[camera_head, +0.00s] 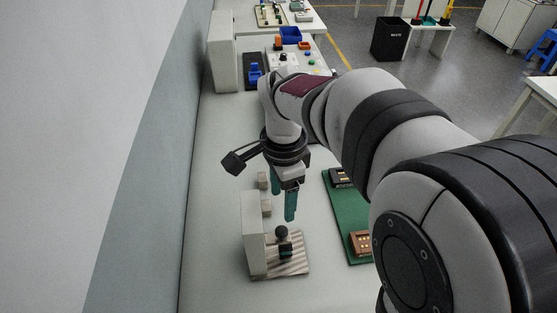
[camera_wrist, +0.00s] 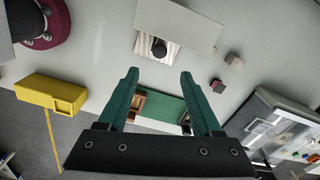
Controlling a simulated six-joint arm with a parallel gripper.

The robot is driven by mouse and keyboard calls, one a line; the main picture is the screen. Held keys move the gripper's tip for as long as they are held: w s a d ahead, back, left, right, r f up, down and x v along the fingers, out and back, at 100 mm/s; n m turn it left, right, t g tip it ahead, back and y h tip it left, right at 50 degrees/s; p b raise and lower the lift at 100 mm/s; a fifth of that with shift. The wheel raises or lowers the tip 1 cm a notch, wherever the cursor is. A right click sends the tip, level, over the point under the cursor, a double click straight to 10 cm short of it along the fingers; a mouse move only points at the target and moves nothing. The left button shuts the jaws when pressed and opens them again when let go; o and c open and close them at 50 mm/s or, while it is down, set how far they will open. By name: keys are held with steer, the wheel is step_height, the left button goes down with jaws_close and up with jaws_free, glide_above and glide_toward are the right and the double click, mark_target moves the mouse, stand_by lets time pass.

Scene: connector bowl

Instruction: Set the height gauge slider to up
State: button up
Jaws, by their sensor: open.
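The height gauge has a pale upright panel (camera_head: 252,236) and a ridged metal base (camera_head: 297,266) on the table. A black round knob (camera_head: 282,232), apparently the slider, stands beside the panel over the base. In the wrist view the knob (camera_wrist: 159,49) is above and beyond the fingertips, with the panel (camera_wrist: 180,22) behind it. My gripper (camera_head: 284,204) has teal fingers pointing down and is a little above and behind the knob, apart from it. In the wrist view the fingers (camera_wrist: 160,74) are spread with nothing between them. The slider's exact height on its post is unclear.
Two small blocks (camera_head: 263,180) (camera_head: 266,207) lie behind the gauge. A green board (camera_head: 348,215) with connector parts lies to its right. A yellow container (camera_wrist: 50,95) shows at left in the wrist view. A wall runs along the left. The table in front is clear.

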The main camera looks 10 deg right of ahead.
step_height(320, 180, up, 5)
steer(key=shift+r, duration=0.2)
steer(key=s+f+n+y, duration=0.1)
steer(key=s+f+n, duration=0.2)
steer(key=s, duration=0.7)
steer(key=s+d+f+n, duration=0.1)
steer(key=s+f+n, duration=0.2)
steer(key=s+n, duration=0.3)
steer(key=s, duration=0.4)
steer(key=shift+y, duration=0.4)
